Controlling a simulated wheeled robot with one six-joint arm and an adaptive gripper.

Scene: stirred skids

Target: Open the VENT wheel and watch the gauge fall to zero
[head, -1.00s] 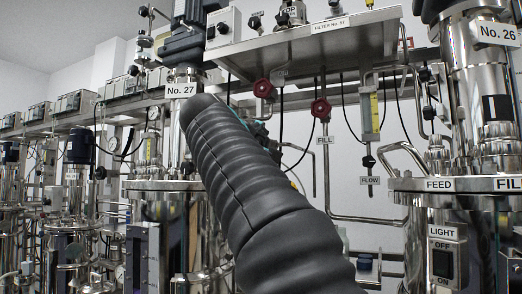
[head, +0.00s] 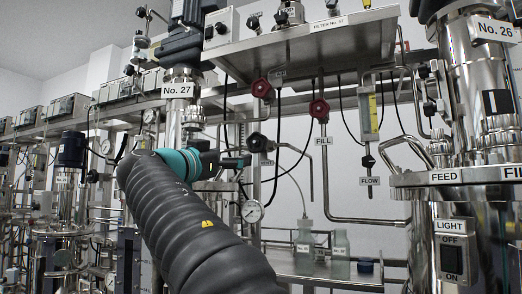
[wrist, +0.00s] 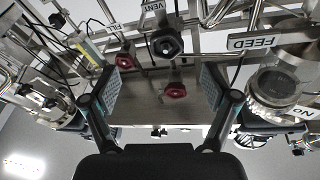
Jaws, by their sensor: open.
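The black VENT wheel (wrist: 165,43) is in the upper middle of the wrist view, beside its VENT label (wrist: 156,15). In the head view a black wheel (head: 257,142), apparently the same one, is on the piping just beyond my gripper. My gripper (wrist: 155,88) is open and empty, its padded fingers wide apart and short of the wheels. In the head view its fingers (head: 240,160) point right, below the shelf. A round white gauge (head: 252,211) is below them; its needle is too small to read.
A red wheel (head: 319,109) sits above the FILL label, and another red wheel (head: 262,88) is up to its left. A metal shelf (head: 310,45) overhangs them. Bottles (head: 304,242) stand on a lower shelf. The No. 26 vessel (head: 465,178) is at right.

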